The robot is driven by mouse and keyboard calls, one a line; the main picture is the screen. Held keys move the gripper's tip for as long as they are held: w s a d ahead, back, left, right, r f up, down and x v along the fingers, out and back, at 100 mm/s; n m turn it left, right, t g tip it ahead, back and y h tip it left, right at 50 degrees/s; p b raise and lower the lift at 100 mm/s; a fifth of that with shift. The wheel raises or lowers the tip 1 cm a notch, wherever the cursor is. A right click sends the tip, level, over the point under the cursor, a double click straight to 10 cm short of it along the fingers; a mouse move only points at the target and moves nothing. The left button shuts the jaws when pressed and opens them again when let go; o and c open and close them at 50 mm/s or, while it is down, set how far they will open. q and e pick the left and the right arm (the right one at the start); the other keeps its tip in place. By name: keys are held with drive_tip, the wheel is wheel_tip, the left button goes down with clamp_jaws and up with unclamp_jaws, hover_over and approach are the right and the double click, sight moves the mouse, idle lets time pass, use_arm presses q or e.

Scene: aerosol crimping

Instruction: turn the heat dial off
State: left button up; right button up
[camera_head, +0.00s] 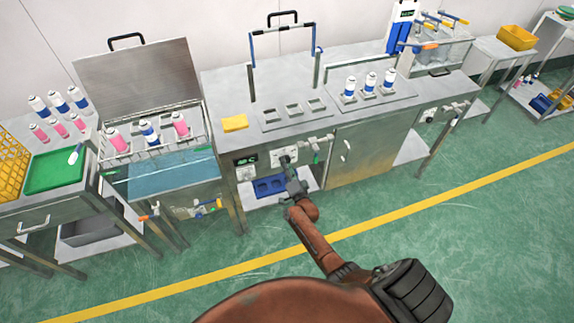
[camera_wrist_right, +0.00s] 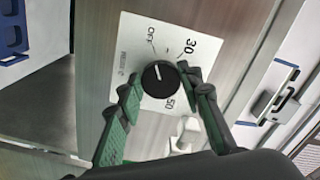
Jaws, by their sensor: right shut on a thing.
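The heat dial (camera_wrist_right: 160,78) is a round black knob on a white plate (camera_wrist_right: 132,52) marked OFF, 30 and 50. In the head view the dial's plate (camera_head: 284,156) is on the front of the middle steel bench. My right gripper (camera_head: 290,176) reaches up to it from below. In the wrist view its green fingers (camera_wrist_right: 160,84) are on either side of the knob, shut on it. My left gripper is not in view.
A green-lit display (camera_head: 245,160) and a white socket (camera_head: 246,174) sit left of the dial. A blue tray (camera_head: 270,187) lies on the shelf below. A valve with a green handle (camera_head: 316,157) is just right of the dial. The green floor in front is clear.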

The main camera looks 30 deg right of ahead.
drive_tip(key=shift+f, duration=0.1)
idle(0.4)
drive_tip(key=o, duration=1.2)
drive_tip(key=shift+c, duration=0.2)
drive_tip(key=v, duration=1.2)
